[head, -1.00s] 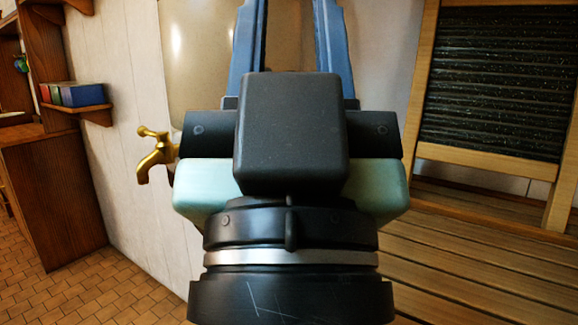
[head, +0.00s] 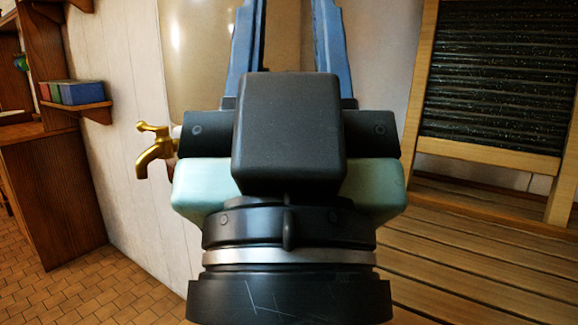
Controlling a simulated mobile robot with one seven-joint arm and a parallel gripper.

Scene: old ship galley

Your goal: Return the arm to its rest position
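My gripper (head: 290,50) fills the middle of the head view, close to the camera and pointing up and away. Its two blue fingers stand well apart, with a clear gap between them and nothing held in it. The fingertips run past the top edge of the picture. The black and pale green gripper body hides what lies directly behind it.
A brass tap (head: 154,150) on a large beige container (head: 200,60) is behind my gripper, to the left. A small shelf with books (head: 80,93) and a wooden cabinet (head: 55,200) stand at left. A washboard (head: 495,85) rests on a slatted wooden surface (head: 470,260) at right.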

